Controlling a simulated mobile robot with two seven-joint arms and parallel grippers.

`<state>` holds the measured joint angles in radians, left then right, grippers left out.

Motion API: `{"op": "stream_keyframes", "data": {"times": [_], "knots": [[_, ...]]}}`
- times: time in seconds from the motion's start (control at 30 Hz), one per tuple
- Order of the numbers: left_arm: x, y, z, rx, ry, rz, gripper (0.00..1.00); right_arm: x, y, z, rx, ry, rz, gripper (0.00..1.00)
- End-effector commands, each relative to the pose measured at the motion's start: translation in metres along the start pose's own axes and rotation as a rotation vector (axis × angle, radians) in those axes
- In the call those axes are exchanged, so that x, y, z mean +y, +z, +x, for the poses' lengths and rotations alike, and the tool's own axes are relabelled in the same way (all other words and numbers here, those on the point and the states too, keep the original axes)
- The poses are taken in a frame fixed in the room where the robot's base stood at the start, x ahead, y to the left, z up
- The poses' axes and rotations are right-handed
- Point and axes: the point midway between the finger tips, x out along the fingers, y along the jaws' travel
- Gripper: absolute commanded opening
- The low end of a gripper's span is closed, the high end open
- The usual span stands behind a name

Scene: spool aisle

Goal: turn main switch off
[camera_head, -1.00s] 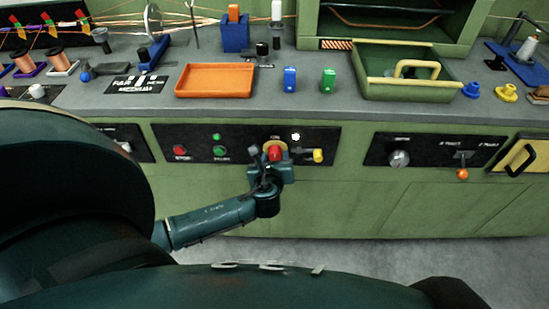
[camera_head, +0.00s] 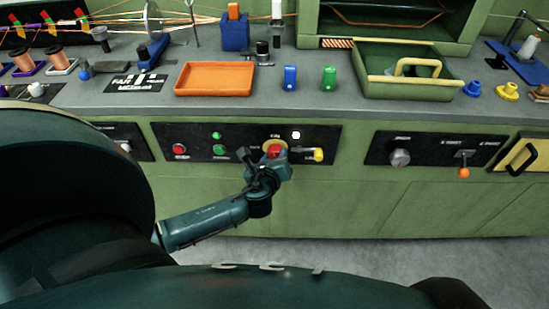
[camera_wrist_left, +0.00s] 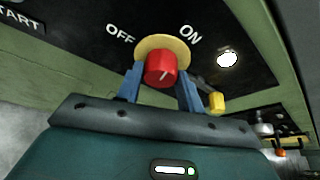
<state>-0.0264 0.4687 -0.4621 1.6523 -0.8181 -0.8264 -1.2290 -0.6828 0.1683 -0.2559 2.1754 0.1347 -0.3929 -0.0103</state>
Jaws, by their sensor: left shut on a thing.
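The main switch is a red knob (camera_head: 274,152) on a yellow disc in the black panel on the bench front. The left wrist view shows the red knob (camera_wrist_left: 160,69) with OFF printed at its upper left and ON at its upper right. A short pale line on its face tilts up and right, roughly toward ON. My left gripper (camera_head: 271,163) is shut on the knob, with one blue finger on each side of it in the left wrist view (camera_wrist_left: 160,84). A white lamp (camera_wrist_left: 228,58) beside ON is lit. My right gripper is in neither view.
The same panel holds a red button (camera_head: 179,149), two green buttons and a yellow part (camera_head: 318,155) close right of the knob. A grey knob (camera_head: 400,157) and an orange-tipped lever (camera_head: 464,172) sit further right. An orange tray (camera_head: 215,79) lies on the bench above.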

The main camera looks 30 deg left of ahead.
Motion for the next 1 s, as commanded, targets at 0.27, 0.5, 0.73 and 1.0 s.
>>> {"op": "stream_keyframes", "data": {"times": [0.27, 0.5, 0.73, 1.0], "knots": [[0.004, -0.004, 0.002, -0.002, -0.100, -0.243, 0.15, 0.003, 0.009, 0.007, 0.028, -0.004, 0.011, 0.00], [0.006, -0.006, 0.002, -0.002, -0.188, -0.455, 0.15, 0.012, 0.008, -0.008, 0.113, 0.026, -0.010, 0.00], [0.007, -0.007, 0.003, -0.004, -0.273, -0.658, 0.15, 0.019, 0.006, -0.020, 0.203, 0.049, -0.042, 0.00], [0.008, -0.007, 0.004, -0.005, -0.368, -0.894, 0.15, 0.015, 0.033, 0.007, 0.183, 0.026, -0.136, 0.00]]}}
